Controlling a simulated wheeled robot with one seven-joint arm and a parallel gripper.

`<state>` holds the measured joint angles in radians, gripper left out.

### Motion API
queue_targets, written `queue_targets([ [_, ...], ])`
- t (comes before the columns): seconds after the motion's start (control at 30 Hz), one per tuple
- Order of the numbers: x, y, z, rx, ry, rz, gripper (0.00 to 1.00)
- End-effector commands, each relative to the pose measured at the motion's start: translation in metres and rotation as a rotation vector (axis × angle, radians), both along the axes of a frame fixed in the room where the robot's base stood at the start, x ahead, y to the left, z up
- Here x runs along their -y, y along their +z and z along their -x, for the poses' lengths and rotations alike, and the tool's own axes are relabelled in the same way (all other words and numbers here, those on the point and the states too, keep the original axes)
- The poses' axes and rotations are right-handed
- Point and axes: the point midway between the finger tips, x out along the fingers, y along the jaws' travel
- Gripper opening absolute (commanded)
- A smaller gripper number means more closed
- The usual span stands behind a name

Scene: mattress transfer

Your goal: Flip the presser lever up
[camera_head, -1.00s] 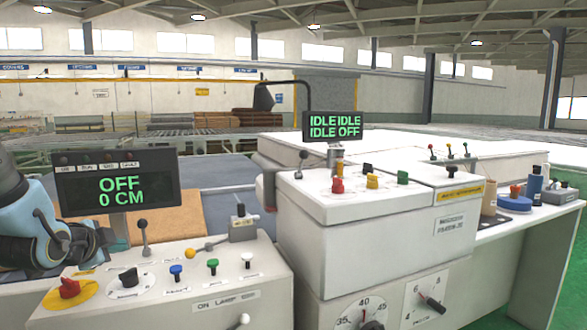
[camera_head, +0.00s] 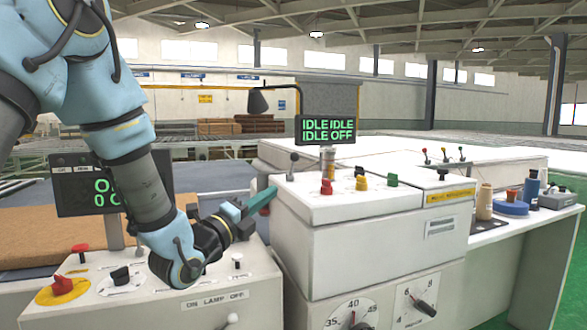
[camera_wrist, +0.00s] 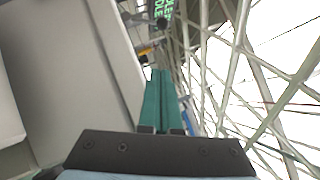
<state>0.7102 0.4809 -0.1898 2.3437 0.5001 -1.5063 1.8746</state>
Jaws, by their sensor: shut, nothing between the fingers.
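A short lever with a dark ball knob (camera_head: 292,166) stands nearly upright at the left end of the white machine head's top. I read no label on it, so I cannot confirm that it is the presser lever. My gripper (camera_head: 273,191) is shut and empty, its teal fingers pointing right and slightly up. Its tips are beside the head's upper left edge, a little left of and below this lever, and look apart from it. In the wrist view my shut fingers (camera_wrist: 160,74) point towards a dark round knob (camera_wrist: 162,23) below the green display text.
The machine head (camera_head: 370,240) is a close obstacle at the gripper's right. Red, yellow and green buttons (camera_head: 361,183) and a display (camera_head: 327,129) stand on it. My arm passes over the left control panel (camera_head: 190,305) and hides part of its controls.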

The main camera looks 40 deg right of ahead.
Motion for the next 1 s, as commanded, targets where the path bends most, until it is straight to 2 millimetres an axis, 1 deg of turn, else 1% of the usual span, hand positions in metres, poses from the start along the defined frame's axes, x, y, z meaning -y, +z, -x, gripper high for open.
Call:
queue_targets([
  [0.17,0.005,0.003,-0.001,-0.001,0.0,-0.001,0.0],
  [0.27,0.016,0.007,-0.003,-0.002,-0.001,0.0,0.0],
  [0.7,0.098,0.031,-0.02,-0.003,0.0,0.0,0.0],
  [0.8,0.103,0.039,-0.035,-0.002,0.004,-0.001,0.0],
  [1.0,0.112,0.043,-0.048,-0.003,0.002,-0.001,0.0],
])
